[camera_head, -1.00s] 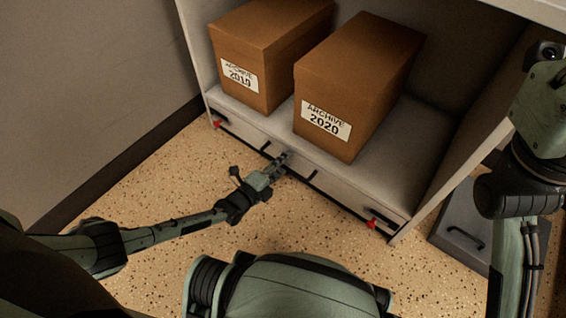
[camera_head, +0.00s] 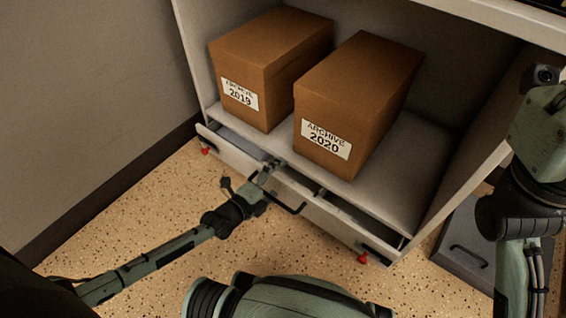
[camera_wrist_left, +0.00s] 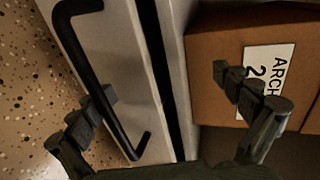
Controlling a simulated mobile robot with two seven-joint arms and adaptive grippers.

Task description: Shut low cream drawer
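The pale cream low drawer (camera_head: 335,222) is at the bottom of the cabinet, below the boxes. It stands partly pulled out, with a dark gap behind its front. Its black bar handle (camera_wrist_left: 95,85) crosses the left part of the left wrist view. My left gripper (camera_head: 265,172) is at the drawer front, close to the handle. In the left wrist view its fingers (camera_wrist_left: 168,92) are spread wide, one beside the handle, the other in front of a box. Whether it touches the drawer is unclear. My right arm shows at the right, its gripper out of view.
Brown archive boxes 2019 (camera_head: 262,75) and 2020 (camera_head: 355,105) stand on the cabinet shelf (camera_head: 400,165) above the drawer. A grey unit with a handle (camera_head: 465,245) is at the right. A wall bounds the left.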

